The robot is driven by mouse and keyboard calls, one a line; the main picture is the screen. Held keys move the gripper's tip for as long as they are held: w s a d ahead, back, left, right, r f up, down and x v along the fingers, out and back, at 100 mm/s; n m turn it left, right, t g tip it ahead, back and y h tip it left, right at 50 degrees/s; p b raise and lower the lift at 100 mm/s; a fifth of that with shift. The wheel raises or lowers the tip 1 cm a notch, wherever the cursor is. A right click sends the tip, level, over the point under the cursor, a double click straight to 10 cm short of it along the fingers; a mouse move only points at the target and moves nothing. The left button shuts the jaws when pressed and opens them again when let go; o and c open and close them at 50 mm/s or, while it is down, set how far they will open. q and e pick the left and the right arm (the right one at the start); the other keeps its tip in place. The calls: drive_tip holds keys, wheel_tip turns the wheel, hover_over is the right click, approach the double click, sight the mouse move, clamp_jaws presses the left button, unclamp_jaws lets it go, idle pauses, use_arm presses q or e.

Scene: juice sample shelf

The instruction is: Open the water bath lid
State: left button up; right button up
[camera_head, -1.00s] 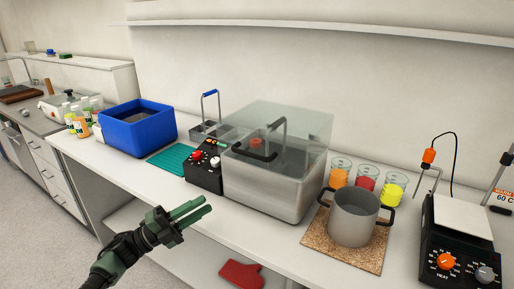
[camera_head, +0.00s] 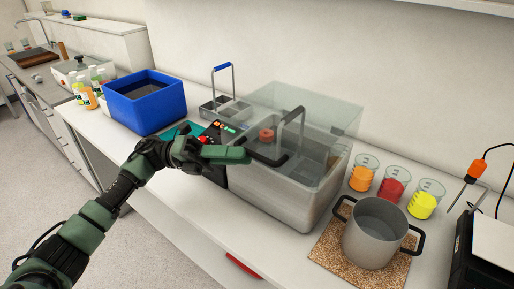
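The water bath (camera_head: 275,196) is a grey metal tank on the bench, with a dark control panel (camera_head: 214,135) on its left side. Its lid (camera_head: 318,103) is clear and covers the top, with a black handle (camera_head: 266,157) along the front. My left gripper (camera_head: 238,155) reaches in from the left, with its green fingertips beside the left end of that handle. I cannot tell whether they touch it, or how far the fingers are apart. A dark upright handle (camera_head: 301,115) and an orange-red item (camera_head: 267,135) show through the clear lid. My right gripper is not in view.
Left of the bath are a blue bin (camera_head: 146,108) and a rack with a blue handle (camera_head: 225,105). On the right, a pot (camera_head: 374,240) stands on a cork mat (camera_head: 330,245), near orange, red (camera_head: 392,188) and yellow beakers. A shelf (camera_head: 440,3) runs above.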

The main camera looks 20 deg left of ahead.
sight(255, 153)
use_arm(q)
drive_tip(key=shift+p+x, duration=0.7)
drive_tip(key=shift+x, duration=1.6)
drive_tip(key=shift+w+f, duration=0.1)
drive_tip(key=shift+w, duration=0.05)
clamp_jaws()
